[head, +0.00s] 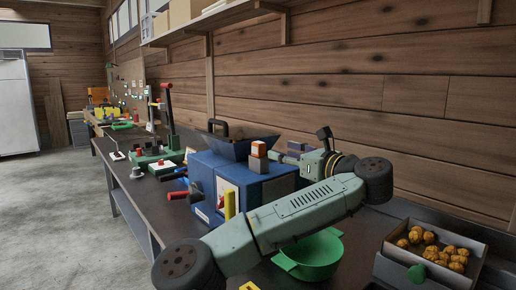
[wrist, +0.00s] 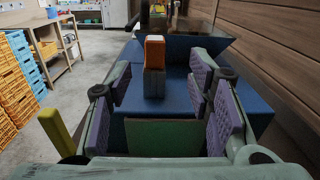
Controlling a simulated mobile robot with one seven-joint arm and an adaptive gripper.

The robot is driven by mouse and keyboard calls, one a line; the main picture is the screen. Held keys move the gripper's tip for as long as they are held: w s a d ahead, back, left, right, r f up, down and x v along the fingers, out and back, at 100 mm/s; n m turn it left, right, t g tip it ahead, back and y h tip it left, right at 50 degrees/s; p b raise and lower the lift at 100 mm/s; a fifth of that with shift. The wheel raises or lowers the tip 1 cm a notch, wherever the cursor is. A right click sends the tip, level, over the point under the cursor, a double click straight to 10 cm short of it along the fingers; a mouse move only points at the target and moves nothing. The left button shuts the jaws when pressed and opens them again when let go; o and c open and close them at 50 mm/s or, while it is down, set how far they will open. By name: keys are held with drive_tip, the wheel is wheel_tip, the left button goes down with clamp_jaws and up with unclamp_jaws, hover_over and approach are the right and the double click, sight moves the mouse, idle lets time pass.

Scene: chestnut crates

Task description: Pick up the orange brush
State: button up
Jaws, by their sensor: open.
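The orange brush (head: 259,149) has an orange block on top and a grey lower part. It stands upright on the blue machine (head: 222,178). In the wrist view the brush (wrist: 155,52) is ahead of my gripper, left of the middle between the fingers. My gripper (head: 284,153) is open, with purple pads, just right of the brush in the head view. In the wrist view my gripper (wrist: 161,84) shows its two fingers spread wide with nothing held. I cannot tell whether the fingertips reach beside the brush.
A dark hopper (head: 240,146) rises behind the brush. A yellow post (head: 229,204) stands at the machine's front. A green bowl (head: 312,258) lies below my arm, and a box (head: 392,268) of chestnuts is at right. The wooden wall is close on the right.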

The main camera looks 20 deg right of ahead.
sight(262, 146)
drive_tip(key=p+x, duration=0.1)
drive_tip(key=x, duration=0.4)
drive_tip(key=shift+a, duration=0.15)
drive_tip(key=p+x, duration=0.2)
drive_tip(key=x, duration=0.2)
drive_tip(key=shift+w+a+r, duration=0.1)
drive_tip(key=shift+a+r, duration=0.05)
drive_tip(key=shift+a, duration=0.1)
drive_tip(key=shift+w+a+p, duration=0.2)
drive_tip(key=shift+w+p, duration=0.1)
drive_tip(key=shift+w, duration=0.25)
drive_tip(key=shift+c, duration=0.3)
clamp_jaws()
